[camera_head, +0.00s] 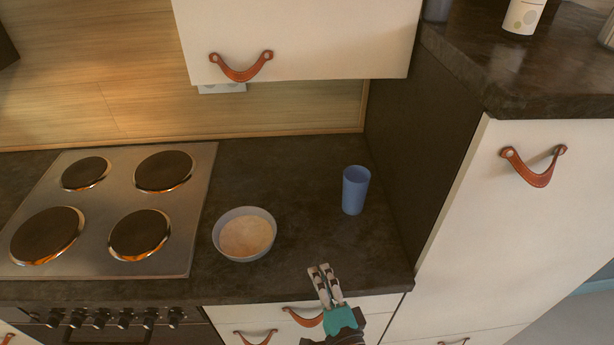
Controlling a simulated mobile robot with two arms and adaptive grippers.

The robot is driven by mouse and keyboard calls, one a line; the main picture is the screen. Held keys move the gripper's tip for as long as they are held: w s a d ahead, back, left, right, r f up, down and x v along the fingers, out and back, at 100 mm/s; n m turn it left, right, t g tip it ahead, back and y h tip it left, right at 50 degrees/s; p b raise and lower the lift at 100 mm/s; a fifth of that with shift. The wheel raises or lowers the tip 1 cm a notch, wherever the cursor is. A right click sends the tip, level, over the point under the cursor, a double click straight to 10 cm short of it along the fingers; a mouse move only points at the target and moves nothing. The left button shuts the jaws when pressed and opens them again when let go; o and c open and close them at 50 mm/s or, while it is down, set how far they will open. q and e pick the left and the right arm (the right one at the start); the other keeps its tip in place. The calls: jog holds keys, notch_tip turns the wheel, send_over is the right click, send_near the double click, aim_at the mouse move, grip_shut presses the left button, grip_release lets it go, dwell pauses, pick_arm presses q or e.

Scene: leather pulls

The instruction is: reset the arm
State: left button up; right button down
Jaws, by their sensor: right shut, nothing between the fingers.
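My right gripper (320,270) shows at the lower middle of the head view, with grey fingers and a teal body. It is shut and empty. It lies in front of the counter's front edge, over the drawer with a leather pull (303,317), and partly covers that drawer front. Whether it touches the counter or the drawer cannot be told. My left gripper is out of view.
A blue cup (355,190) stands upright on the dark counter (300,175). A bowl (244,234) with pale contents sits left of it, beside a hob (185,240). An upper cabinet (300,40) hangs above. A tall cabinet (510,220) bounds the right side.

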jog(key=shift+a+n, duration=0.2)
jog(key=shift+n, duration=0.1)
jog(key=shift+s+a+r+n+g+y, duration=0.1)
jog(key=shift+a+n+g+y, duration=0.2)
jog(key=shift+n+g+y, duration=0.35)
jog(key=s+d+f+n+g+h, duration=0.2)
jog(key=s+d+n+g+h, duration=0.1)
jog(key=s+d+n+g, duration=0.45)
jog(key=s+d+f+n+g+h, duration=0.25)
jog(key=s+d+n+g, duration=0.25)
jog(key=s+d+n, duration=0.4)
notch_tip(320, 180, down, 27)
jog(key=s+g, duration=0.2)
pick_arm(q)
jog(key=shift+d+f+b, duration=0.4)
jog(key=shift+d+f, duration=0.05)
pick_arm(e)
jog(key=s+d+f, duration=0.2)
jog(key=s+f, duration=1.4)
jog(key=shift+s+f+m+g, duration=0.25)
jog(key=shift+s+m+g, duration=0.05)
jog(key=shift+s+g, duration=0.1)
